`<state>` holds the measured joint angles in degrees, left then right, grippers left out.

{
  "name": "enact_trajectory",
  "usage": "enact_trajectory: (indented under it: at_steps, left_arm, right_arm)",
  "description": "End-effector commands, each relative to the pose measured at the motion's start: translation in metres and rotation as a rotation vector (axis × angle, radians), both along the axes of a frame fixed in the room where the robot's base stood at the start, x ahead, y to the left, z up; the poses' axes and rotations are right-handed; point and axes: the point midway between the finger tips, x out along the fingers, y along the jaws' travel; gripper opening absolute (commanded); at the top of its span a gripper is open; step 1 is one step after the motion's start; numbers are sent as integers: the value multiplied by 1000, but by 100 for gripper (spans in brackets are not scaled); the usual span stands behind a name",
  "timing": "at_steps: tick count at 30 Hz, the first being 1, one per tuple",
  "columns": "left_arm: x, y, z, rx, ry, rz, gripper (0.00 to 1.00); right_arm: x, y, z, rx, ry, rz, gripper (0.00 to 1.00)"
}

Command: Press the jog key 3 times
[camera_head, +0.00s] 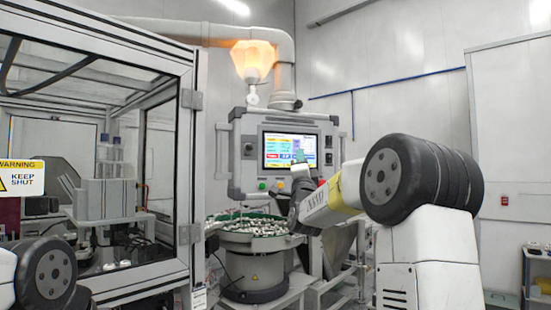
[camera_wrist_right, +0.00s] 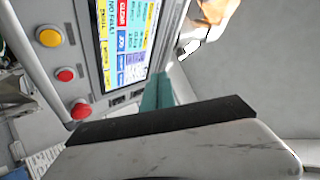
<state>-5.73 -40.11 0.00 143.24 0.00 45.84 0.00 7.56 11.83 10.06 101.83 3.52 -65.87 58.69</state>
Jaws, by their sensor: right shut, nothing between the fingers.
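The control panel (camera_head: 286,154) hangs behind the parts bowl, with a lit touchscreen (camera_head: 290,150). In the right wrist view the screen (camera_wrist_right: 125,45) appears turned on its side, and a blue key that seems to read JOG (camera_wrist_right: 121,40) shows near a red CLEAR key (camera_wrist_right: 122,12). My right gripper (camera_head: 299,170) is in front of the screen's lower part. Its teal fingers (camera_wrist_right: 158,88) are shut and empty, just beside the screen's edge in the wrist view. I cannot tell whether they touch the panel. My left gripper is out of view; only part of my left arm shows at lower left.
A yellow button (camera_wrist_right: 49,36) and red buttons (camera_wrist_right: 66,74) line the panel beside the screen. Below it stands a round feeder bowl (camera_head: 254,270) full of small parts. A framed glass enclosure (camera_head: 185,130) fills the left. An orange lamp (camera_head: 252,60) glows above the panel.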

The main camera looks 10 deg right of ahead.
Motion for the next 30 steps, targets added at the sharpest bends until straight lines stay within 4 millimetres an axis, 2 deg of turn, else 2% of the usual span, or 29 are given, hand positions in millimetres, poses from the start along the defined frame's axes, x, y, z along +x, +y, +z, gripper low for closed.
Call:
enact_trajectory:
  at_steps: [8, 21, 30]
  left_arm:
    - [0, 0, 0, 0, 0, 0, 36]
    - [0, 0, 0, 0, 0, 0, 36]
    - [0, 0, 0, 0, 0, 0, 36]
  right_arm:
    - [16, 3, 0, 1, 0, 1, 0]
    - [73, 14, 0, 1, 0, 1, 0]
    - [87, 17, 0, 1, 0, 1, 0]
